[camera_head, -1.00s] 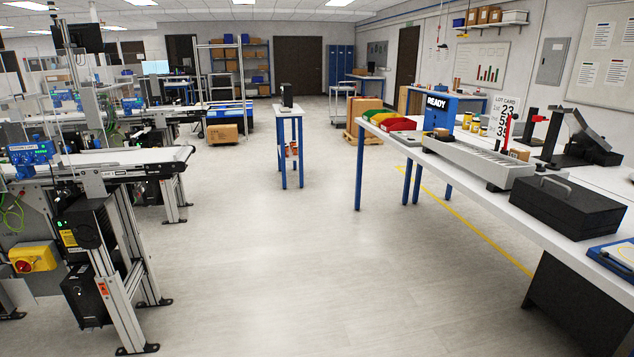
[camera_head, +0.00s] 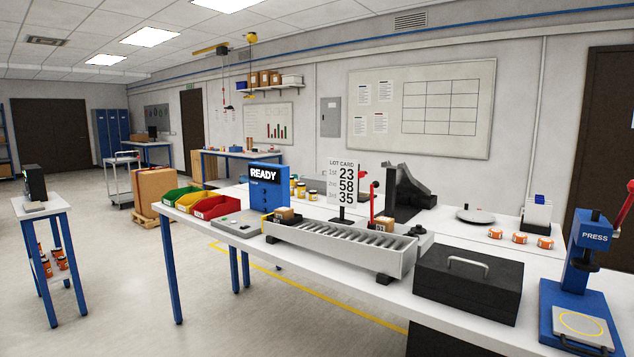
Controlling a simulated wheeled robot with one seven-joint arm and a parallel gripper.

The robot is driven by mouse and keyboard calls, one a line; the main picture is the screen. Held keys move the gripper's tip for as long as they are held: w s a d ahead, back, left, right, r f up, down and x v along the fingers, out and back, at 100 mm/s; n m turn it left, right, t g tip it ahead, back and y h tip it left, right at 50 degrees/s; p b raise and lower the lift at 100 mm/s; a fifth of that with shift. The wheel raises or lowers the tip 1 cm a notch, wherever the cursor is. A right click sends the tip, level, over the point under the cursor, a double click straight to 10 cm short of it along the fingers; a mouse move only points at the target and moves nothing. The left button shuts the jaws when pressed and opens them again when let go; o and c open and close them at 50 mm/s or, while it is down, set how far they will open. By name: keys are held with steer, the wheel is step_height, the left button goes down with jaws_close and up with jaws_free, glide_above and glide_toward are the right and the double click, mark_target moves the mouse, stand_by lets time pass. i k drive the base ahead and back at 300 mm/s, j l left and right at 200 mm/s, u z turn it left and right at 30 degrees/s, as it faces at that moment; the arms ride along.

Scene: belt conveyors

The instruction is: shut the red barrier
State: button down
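A thin red bar (camera_head: 372,203) stands upright beside the roller conveyor (camera_head: 340,250) on the long white bench. It looks like the raised red barrier, with a dark piece at its top. A small red part (camera_head: 362,174) shows just behind it, near the lot card; I cannot tell whether the two are joined. A small brown box (camera_head: 384,223) sits close to the foot of the red bar, and another box (camera_head: 285,214) is at the conveyor's left end. My gripper is not in view.
On the bench (camera_head: 455,342) are a black case (camera_head: 468,282), a blue press (camera_head: 592,262) with a red lever, a READY box (camera_head: 268,188), a lot card (camera_head: 343,183) and coloured bins (camera_head: 215,207). A small blue-legged table (camera_head: 40,208) stands left. The floor (camera_head: 150,310) between is clear.

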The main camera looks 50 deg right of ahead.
mark_target(375, 184)
steer(key=i+j+z, duration=0.15)
steer(key=i, duration=0.35)
steer(key=i+z, duration=0.2)
steer(key=i, duration=0.25)
